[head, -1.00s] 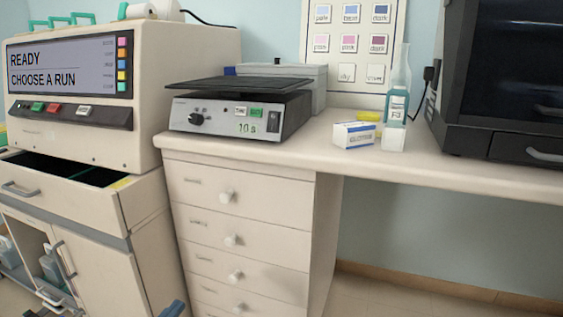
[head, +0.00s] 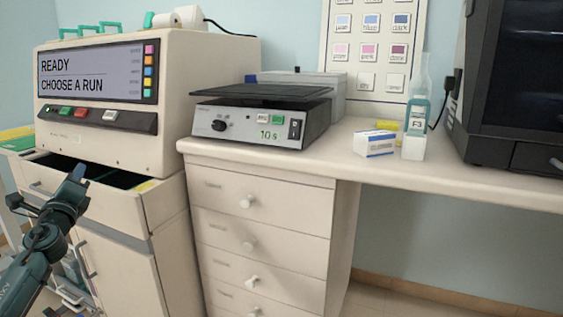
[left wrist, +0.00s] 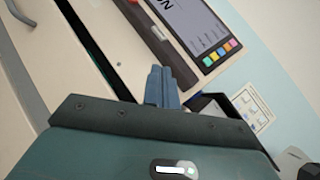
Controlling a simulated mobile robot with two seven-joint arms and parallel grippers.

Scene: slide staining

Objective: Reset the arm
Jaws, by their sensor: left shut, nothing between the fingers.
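My left gripper (head: 77,173) is in the lower left of the head view, in front of the open top drawer (head: 105,207) of the staining machine (head: 180,90). Its blue fingers are together with nothing between them. The fingers also show in the left wrist view (left wrist: 161,88), shut and pointing toward the machine's front. The machine's screen (head: 97,73) reads "READY" and "CHOOSE A RUN". My right gripper is not in either view.
A shaker (head: 255,125) showing "10 s" stands on the bench (head: 350,170). A small white and blue box (head: 374,144) and a teal bottle (head: 417,117) stand to its right. A black cabinet (head: 515,90) is at far right. White drawers (head: 262,230) are closed below.

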